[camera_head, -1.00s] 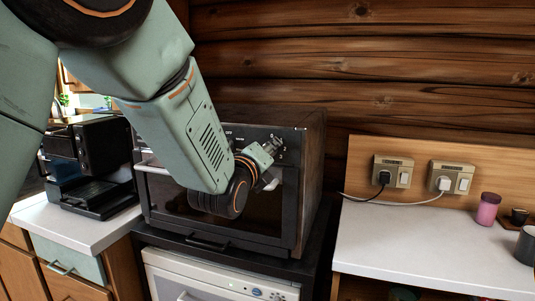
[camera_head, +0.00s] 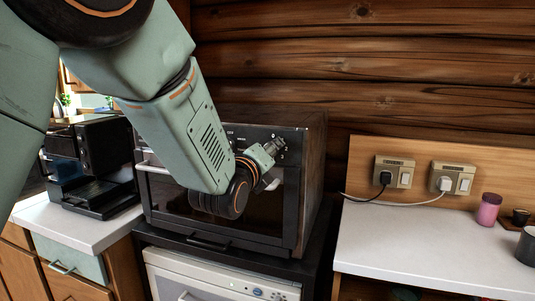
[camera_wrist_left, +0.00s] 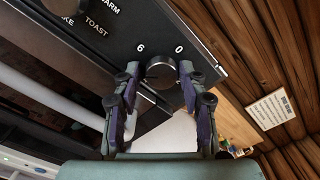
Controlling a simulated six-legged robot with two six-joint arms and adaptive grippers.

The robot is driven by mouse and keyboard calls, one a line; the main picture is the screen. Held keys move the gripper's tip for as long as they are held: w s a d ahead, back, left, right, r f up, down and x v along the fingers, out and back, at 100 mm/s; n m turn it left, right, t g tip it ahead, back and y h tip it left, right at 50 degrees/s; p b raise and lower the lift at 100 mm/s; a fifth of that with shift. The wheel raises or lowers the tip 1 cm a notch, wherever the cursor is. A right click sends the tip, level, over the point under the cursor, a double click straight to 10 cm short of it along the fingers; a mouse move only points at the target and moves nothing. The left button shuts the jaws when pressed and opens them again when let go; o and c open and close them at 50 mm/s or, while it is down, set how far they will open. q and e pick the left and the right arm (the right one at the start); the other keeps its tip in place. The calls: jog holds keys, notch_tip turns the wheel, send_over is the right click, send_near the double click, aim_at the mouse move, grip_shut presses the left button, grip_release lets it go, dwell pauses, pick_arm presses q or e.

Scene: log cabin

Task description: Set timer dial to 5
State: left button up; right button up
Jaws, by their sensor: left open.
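The oven (camera_head: 296,200) is a dark box with a glass door and a control panel along its top front. In the left wrist view its timer dial (camera_wrist_left: 160,72) is a round dark knob with a silvery face, with "6" and "0" printed above it. My left gripper (camera_wrist_left: 158,76) is open, with one finger on each side of the dial. I cannot tell whether the fingers touch it. In the head view the left gripper (camera_head: 273,148) is at the panel's upper right and hides the dial. My right gripper is not in view.
Another knob (camera_wrist_left: 68,8) and the pale door handle (camera_wrist_left: 60,92) are left of the dial in the wrist view. A coffee machine (camera_head: 92,160) stands left of the oven. A white counter (camera_head: 430,250) with sockets above is at right.

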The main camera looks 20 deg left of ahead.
pick_arm(q)
jog(key=shift+s, duration=0.1)
jog(key=s, duration=1.2)
jog(key=shift+a, duration=0.2)
jog(key=shift+o, duration=0.2)
